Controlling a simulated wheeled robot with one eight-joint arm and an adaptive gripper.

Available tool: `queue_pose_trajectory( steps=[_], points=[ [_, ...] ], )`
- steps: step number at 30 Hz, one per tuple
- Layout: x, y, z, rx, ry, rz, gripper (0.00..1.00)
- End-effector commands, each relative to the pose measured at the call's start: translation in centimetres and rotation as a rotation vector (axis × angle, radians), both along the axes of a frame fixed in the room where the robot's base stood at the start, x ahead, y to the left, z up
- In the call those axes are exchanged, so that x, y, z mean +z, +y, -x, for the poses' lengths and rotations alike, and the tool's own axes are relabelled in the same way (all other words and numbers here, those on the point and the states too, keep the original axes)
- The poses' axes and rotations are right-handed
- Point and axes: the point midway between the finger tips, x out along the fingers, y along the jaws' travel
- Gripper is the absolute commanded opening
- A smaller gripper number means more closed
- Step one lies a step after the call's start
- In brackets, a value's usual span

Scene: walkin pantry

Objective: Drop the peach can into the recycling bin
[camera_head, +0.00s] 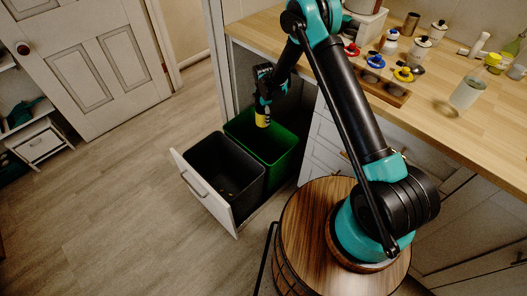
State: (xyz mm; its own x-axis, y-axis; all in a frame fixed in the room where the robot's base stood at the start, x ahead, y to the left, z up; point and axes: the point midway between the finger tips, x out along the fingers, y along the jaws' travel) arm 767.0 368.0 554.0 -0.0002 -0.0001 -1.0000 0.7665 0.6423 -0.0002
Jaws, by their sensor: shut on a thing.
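My gripper (264,106) points down and is shut on a small can with a yellow band (262,121), which I take for the peach can. Its upper part is hidden by the fingers and no label can be read. In the picture the can shows over the opening of the green bin (287,152), at its back part; its exact height above the rim is hard to tell. A black bin (242,188) stands beside the green one, to the front left. Neither bin shows a readable recycling mark.
Both bins sit in a pulled-out drawer with a white front (203,194) under the wooden counter (460,125). A few small bits lie in the black bin. Jars and a coloured-knob rack (384,88) stand on the counter. The floor at left is clear.

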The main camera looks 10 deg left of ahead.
Motion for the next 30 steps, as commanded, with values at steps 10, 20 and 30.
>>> queue_pose_trajectory(
  steps=[10, 20, 30],
  points=[
    [-1.5, 0.0, 0.0, 0.000, 0.000, 0.000, 0.34],
    [-5.0, 0.0, 0.0, 0.000, 0.000, 0.000, 0.34],
    [-6.0, 0.0, 0.0, 0.000, 0.000, 0.000, 0.34]
  ],
)
